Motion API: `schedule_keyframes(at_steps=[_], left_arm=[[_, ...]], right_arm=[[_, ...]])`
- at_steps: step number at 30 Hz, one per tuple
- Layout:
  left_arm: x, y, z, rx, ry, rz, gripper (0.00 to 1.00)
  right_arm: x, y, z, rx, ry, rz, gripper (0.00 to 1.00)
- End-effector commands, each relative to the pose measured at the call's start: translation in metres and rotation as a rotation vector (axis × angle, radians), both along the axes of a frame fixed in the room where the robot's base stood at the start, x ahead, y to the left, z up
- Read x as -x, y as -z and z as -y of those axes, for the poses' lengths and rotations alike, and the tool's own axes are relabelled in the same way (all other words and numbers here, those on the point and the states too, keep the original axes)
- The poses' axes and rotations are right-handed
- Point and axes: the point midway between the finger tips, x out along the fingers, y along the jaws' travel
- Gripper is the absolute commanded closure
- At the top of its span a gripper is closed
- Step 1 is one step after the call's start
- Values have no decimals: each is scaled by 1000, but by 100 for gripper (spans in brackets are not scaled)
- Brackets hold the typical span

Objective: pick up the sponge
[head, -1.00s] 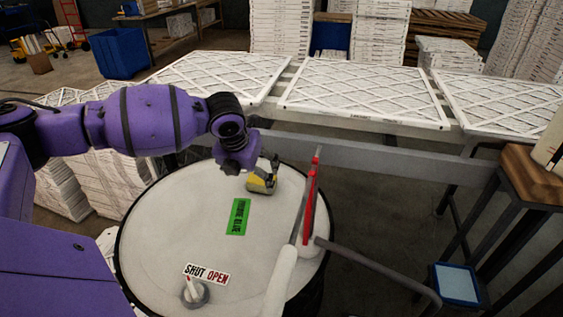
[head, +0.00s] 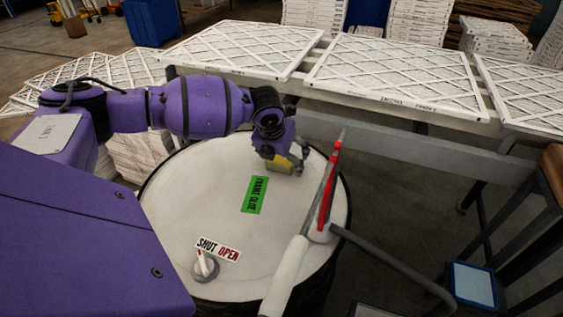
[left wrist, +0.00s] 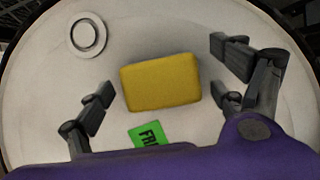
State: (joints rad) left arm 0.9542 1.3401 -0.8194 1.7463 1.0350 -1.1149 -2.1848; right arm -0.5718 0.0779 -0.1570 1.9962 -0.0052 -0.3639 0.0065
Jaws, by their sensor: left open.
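The yellow sponge (head: 281,165) lies on the white drum lid (head: 205,180), near its far edge, beyond the green label. In the head view my left gripper (head: 292,162) is over the sponge and partly hides it. In the left wrist view the whole sponge (left wrist: 160,82) is visible as a yellow block. It sits between the spread fingers of my left gripper (left wrist: 163,88), with lid showing on both sides. The fingers do not appear to touch it. My right gripper is not in view.
A red-and-grey upright lever (head: 329,185) and a pale pipe stand at the lid's right side. A small valve handle (head: 204,265) is near the front. White filters (head: 395,70) lie on the rack behind. The lid's middle is clear except for the green label (head: 255,195).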

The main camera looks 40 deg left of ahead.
Motion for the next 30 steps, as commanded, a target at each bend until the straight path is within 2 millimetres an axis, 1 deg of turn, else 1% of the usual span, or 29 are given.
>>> schedule_keyframes(at_steps=[4, 13, 14, 15, 23, 26, 29, 30], left_arm=[[0, -1, 0, 0, 0, 1, 12], [0, -1, 0, -1, 0, 0, 51], [0, -1, 0, -1, 0, 0, 52], [0, -1, 0, -1, 0, 0, 55], [0, -2, 0, -1, 0, 0, 55], [0, -8, -1, -1, 0, 1, 55], [0, -18, -1, -1, -1, 1, 55], [-1, -24, -1, -1, -1, 3, 55]], right_arm=[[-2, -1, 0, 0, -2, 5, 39], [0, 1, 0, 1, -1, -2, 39], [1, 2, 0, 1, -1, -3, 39], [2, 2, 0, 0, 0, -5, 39], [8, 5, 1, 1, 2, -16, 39], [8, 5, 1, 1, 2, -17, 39], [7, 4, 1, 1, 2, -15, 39], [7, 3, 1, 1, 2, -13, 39]])
